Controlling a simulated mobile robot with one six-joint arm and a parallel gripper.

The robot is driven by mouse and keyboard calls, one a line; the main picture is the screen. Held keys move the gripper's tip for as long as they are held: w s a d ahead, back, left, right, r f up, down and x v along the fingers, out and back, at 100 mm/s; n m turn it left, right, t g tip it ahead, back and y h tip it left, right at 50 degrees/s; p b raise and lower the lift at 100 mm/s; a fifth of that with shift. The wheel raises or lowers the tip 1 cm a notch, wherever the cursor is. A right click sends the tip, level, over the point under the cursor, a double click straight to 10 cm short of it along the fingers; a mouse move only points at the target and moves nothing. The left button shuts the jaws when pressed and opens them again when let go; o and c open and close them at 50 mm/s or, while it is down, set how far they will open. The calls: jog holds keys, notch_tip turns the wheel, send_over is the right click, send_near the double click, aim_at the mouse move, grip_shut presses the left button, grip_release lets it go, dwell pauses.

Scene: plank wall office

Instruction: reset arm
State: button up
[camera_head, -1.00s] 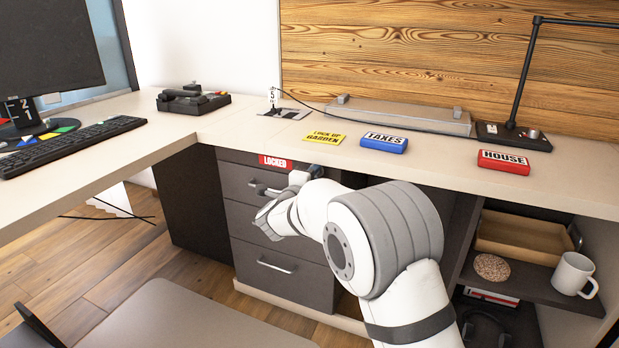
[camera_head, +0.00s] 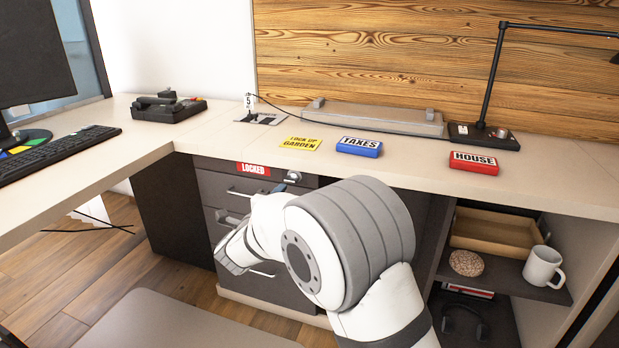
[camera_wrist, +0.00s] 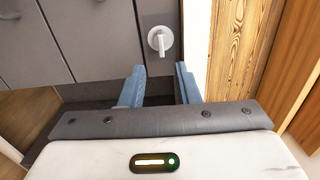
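My gripper (camera_wrist: 160,78) is open in the wrist view, with two blue fingers apart and nothing between them. Beyond the gap, a light-coloured lock knob (camera_wrist: 160,40) sits on the grey drawer front, apart from the fingers. The lock knob (camera_head: 293,176) shows on the unit's top right, beside a red LOCKED label (camera_head: 253,169). The drawers look shut.
The desk (camera_head: 225,150) holds a yellow note (camera_head: 300,144), a blue TAXES block (camera_head: 359,147), a red HOUSE block (camera_head: 474,162) and a lamp (camera_head: 490,90). A mug (camera_head: 542,266) and wooden tray (camera_head: 490,235) are on the right shelf. A chair (camera_head: 180,320) stands in front.

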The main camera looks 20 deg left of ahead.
jog(key=w+d+r+n+g+y+p, duration=0.1)
jog(key=d+r+n+y+p, duration=0.15)
jog(key=r+p, duration=0.35)
jog(key=w+d+r+n+g+y+p, duration=0.1)
jog(key=d+r+n+p, duration=0.25)
jog(key=r, duration=0.35)
jog(key=s+d+r+n+g+y+p, duration=0.2)
jog(key=s+d+r+n+g+p, duration=0.25)
jog(key=d+r+p, duration=0.6)
jog(key=s+d+r+n+g+h+p, duration=0.2)
jog(key=s+d+r+n+g+p, duration=0.2)
jog(key=s+d+p, duration=0.5)
jog(key=s+d+r+n+g+h+p, duration=0.2)
jog(key=s+d+r+n+g+p, duration=0.2)
jog(key=s+d, duration=1.1)
jog(key=s+r+g+p, duration=0.1)
jog(key=s+r+p, duration=0.2)
jog(key=s+p, duration=0.1)
jog(key=shift+r+p, duration=0.15)
jog(key=shift+p, duration=0.4)
jog(key=shift+n, duration=0.25)
